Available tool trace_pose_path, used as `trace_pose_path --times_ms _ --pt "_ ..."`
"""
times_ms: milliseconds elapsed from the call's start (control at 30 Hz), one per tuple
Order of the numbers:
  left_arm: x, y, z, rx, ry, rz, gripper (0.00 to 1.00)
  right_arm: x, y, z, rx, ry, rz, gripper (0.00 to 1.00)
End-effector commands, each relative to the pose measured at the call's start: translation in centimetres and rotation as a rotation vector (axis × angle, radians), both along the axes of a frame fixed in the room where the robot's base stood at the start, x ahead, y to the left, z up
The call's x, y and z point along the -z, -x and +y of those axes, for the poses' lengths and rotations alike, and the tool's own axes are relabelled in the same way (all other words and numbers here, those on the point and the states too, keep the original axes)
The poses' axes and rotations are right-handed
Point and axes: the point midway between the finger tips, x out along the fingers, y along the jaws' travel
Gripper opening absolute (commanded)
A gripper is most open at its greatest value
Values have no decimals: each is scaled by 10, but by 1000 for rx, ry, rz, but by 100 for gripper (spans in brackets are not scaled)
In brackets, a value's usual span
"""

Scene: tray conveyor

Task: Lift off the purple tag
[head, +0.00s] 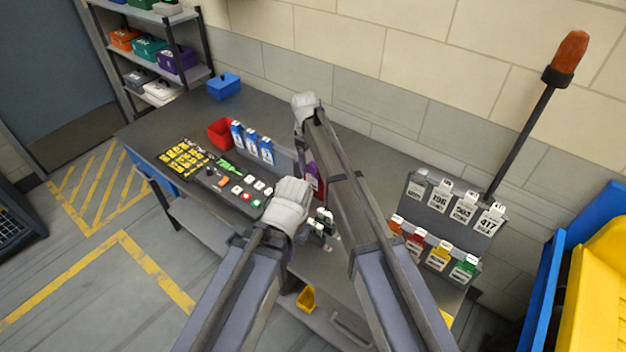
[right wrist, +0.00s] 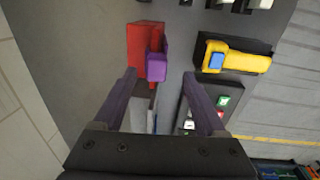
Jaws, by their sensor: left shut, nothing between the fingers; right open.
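A purple tag (right wrist: 156,66) shows in the right wrist view in front of a red block (right wrist: 142,45). A purple piece (head: 315,178), likely the same tag, shows between my arms in the head view, partly hidden by the right arm. My right gripper (right wrist: 158,88) is open, its fingers to either side below the purple tag, not closed on it. In the head view my right gripper (head: 304,106) is the upper one, near the wall. My left gripper (head: 291,192) is shut and empty over the table; its fingertips are hard to make out.
Blue tags (head: 252,143) stand beside a red bin (head: 220,132). A dark panel (head: 235,185) of coloured buttons lies in front. A rack (head: 435,218) of numbered white and coloured tags stands right. A yellow device with a blue button (right wrist: 235,60) is close to the right gripper.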

Motion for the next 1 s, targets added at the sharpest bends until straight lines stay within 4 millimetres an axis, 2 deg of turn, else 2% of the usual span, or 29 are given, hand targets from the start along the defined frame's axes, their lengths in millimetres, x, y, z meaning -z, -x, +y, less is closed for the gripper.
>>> trace_pose_path --times_ms 167,500,800,1000 --pt "11 0 0 0 0 0 0 11 -1 -3 1 0 0 74" --pt "50 0 0 -1 0 0 0 50 -6 -12 0 0 0 74" --pt "50 0 0 -1 0 0 0 50 -6 -12 0 0 0 74" --pt "50 0 0 -1 0 0 0 50 -6 -12 0 0 0 52"
